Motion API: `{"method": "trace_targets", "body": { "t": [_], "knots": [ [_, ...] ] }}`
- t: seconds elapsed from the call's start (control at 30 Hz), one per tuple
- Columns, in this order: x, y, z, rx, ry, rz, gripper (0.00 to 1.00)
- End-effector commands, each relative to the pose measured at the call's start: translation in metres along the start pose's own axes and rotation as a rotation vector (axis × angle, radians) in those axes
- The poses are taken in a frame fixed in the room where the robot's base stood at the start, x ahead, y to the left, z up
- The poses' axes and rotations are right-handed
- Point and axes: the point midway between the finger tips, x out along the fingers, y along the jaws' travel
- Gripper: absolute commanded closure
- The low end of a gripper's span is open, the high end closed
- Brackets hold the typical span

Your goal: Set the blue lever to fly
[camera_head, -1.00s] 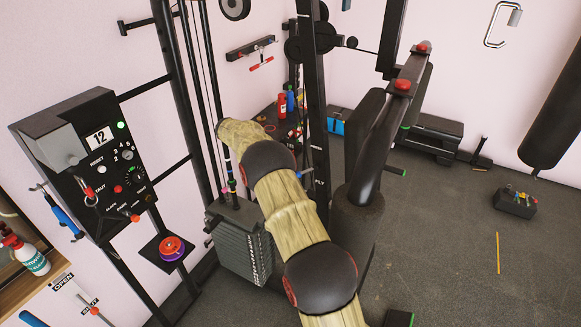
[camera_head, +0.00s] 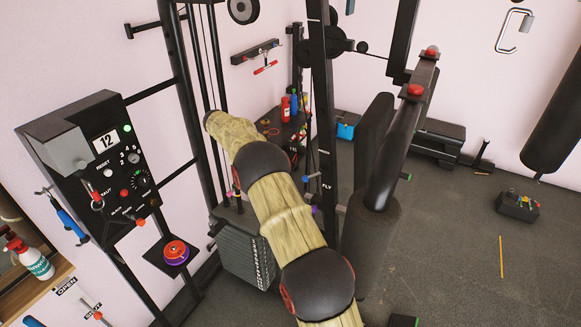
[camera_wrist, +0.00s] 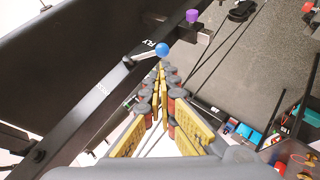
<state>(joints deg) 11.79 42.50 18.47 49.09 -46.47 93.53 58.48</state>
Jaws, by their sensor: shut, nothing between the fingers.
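The blue lever shows in the wrist view as a blue ball knob (camera_wrist: 162,50) on a short grey arm, fixed to a dark post. A white FLY label (camera_wrist: 148,43) is on the post close to the knob; another label lower on the post is too blurred to read. My gripper (camera_wrist: 162,68) is shut and empty, its fingertips just below the knob in the picture. I cannot tell whether they touch it.
A purple knob (camera_wrist: 192,15) sticks out beyond the blue one. The weight stack (camera_head: 247,258) and a control box (camera_head: 90,160) are at the left. A padded machine arm (camera_head: 395,140) stands to the right of mine. Open floor (camera_head: 450,250) lies at the right.

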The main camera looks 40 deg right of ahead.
Motion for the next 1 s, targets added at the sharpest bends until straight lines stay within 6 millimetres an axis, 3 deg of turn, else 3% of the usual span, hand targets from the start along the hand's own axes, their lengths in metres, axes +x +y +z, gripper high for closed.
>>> {"method": "trace_targets", "body": {
  "t": [0.2,0.4,1.0],
  "knots": [
    [-0.041,-0.007,0.0,0.004,0.001,-0.002,1.0],
    [-0.061,-0.01,0.0,0.005,0.001,-0.002,1.0],
    [-0.064,-0.01,0.0,0.004,-0.001,0.0,1.0]
  ]
}}
